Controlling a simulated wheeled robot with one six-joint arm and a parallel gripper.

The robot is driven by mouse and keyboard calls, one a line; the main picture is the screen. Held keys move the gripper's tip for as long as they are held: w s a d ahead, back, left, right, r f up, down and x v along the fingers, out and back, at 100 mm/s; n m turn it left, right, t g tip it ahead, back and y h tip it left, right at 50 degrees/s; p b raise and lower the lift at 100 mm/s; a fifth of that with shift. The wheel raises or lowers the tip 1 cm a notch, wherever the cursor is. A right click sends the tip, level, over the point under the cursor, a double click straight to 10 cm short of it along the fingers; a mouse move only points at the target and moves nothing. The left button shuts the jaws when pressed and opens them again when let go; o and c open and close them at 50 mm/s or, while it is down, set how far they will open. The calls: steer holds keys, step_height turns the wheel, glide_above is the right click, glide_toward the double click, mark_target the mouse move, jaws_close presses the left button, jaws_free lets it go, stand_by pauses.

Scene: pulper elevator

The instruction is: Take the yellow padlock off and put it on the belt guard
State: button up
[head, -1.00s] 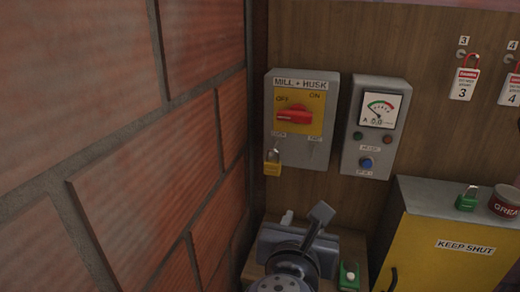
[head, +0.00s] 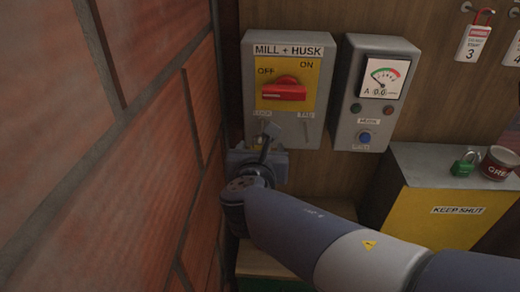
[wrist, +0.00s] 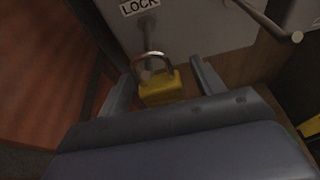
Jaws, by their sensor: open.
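The yellow padlock (wrist: 162,90) hangs by its shackle from a grey peg or hasp under the LOCK label in the wrist view. In the head view my arm almost wholly hides it. The grey switch box (head: 318,120) marked MILL + HUSK has its red handle (head: 284,90) turned level, towards OFF. My gripper (wrist: 163,70) is open, with one finger on each side of the padlock; contact cannot be told. It also shows in the head view (head: 262,145) below the box's left part. A yellow box (head: 440,225) with a grey top, labelled KEEP SHUT, may be the belt guard.
A green padlock (head: 466,163) and a red tin (head: 498,163) stand on the yellow box's top; its left part is clear. A grey meter box (head: 372,100) is right of the switch box. A brick wall (head: 150,150) stands close on the left.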

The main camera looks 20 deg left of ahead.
steer(key=shift+x, duration=0.8)
steer(key=c, duration=1.1)
